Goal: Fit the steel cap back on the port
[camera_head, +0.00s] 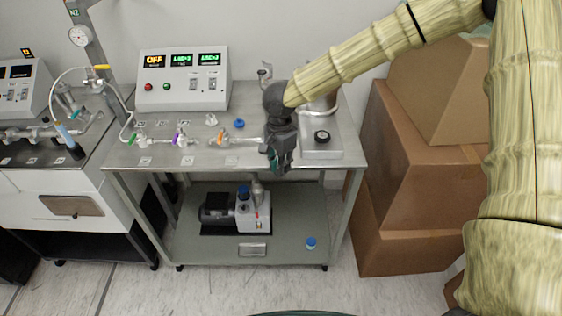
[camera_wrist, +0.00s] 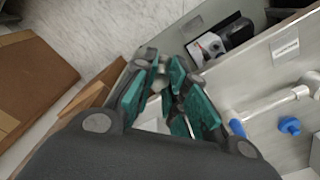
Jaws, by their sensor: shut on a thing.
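My gripper (camera_head: 280,164) hangs fingers-down over the front right part of the steel bench top (camera_head: 200,158). In the wrist view its teal-padded fingers (camera_wrist: 163,84) are closed in on a small pale grey piece, mostly hidden between the pads. It may be the steel cap, but I cannot make out its shape. A metal line with colored valves (camera_head: 182,139) runs along the bench and ends behind my gripper. Its near end shows in the wrist view as a pale tube (camera_wrist: 270,104) with a blue part. I cannot pick out the open port for certain.
A blue cap (camera_head: 239,123) lies on the bench behind the line, and another (camera_head: 311,242) on the lower shelf. A pump (camera_head: 228,212) stands on that shelf. A control box (camera_head: 183,78) stands at the back; cardboard boxes (camera_head: 415,160) stack at the right.

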